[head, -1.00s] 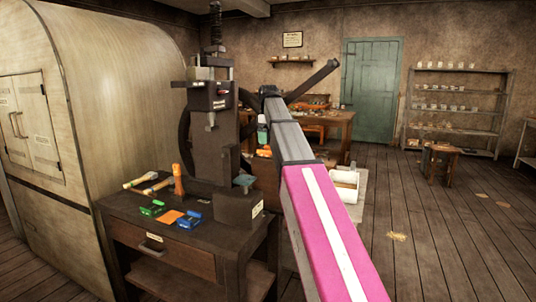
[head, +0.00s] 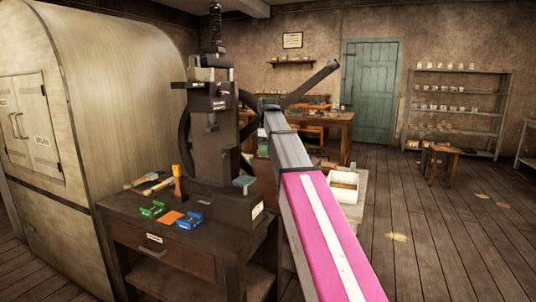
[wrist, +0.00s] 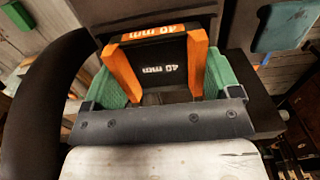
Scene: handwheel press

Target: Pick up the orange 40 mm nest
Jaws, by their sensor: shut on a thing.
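The orange 40 mm nest (wrist: 124,74) is in the wrist view, a frame with two orange sides and a front strip marked "40 mm". A dark face between the sides carries the same marking. My gripper (wrist: 163,80) has its green pads against the outer sides of the nest and is shut on it. In the head view my arm reaches away beside the press, and my gripper and the nest are hidden there. The dark press (head: 212,130) stands on a wooden bench (head: 190,262).
A green block (head: 152,209), a flat orange piece (head: 172,217) and a blue block (head: 189,221) lie on the bench by wooden-handled tools (head: 158,186). A dark curved part (wrist: 28,100) is close on the left in the wrist view. Open floor (head: 450,250) lies to the right.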

